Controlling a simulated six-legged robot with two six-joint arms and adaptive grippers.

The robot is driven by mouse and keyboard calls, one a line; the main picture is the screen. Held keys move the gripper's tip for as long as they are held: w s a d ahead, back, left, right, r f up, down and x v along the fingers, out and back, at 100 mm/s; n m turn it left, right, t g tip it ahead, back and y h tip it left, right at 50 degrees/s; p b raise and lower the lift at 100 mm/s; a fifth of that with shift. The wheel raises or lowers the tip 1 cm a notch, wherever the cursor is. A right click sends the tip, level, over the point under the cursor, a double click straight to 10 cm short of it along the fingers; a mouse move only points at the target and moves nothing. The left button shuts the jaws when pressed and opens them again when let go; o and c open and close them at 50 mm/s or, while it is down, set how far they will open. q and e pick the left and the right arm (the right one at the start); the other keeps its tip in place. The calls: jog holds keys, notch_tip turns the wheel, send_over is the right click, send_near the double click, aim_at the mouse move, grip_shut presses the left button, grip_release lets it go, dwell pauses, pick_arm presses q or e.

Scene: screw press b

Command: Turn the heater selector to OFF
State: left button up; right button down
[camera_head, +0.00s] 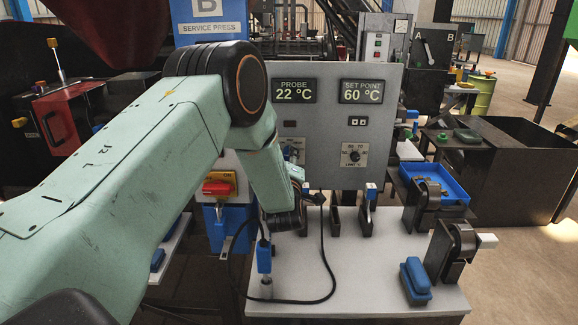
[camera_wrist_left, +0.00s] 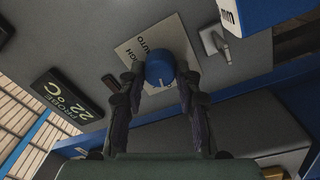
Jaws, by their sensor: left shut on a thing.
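The heater selector is a round blue knob (camera_wrist_left: 160,68) on a pale label plate (camera_wrist_left: 132,50) with the words HIGH and AUTO, in the left wrist view. In the head view the plate (camera_head: 293,145) shows beside my forearm, partly covered. My left gripper (camera_wrist_left: 162,80) has one dark finger on each side of the knob and is shut on it. In the head view my left arm comes in from the left and bends down before the grey panel; its fingers are mostly hidden. The OFF mark and the knob's pointer cannot be read. My right gripper is out of view.
The grey panel (camera_head: 335,115) carries a probe display (camera_head: 295,91) at 22 °C, a set point display (camera_head: 361,91) at 60 °C and another dial (camera_head: 354,154). A red switch handle (camera_head: 218,188) is left of my wrist.

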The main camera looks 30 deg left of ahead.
pick_arm(q)
jog(key=shift+n+b, duration=0.3)
jog(key=shift+n, duration=0.2)
jog(key=o, duration=1.1)
jog(key=shift+o, duration=0.2)
jog(key=v, duration=1.2)
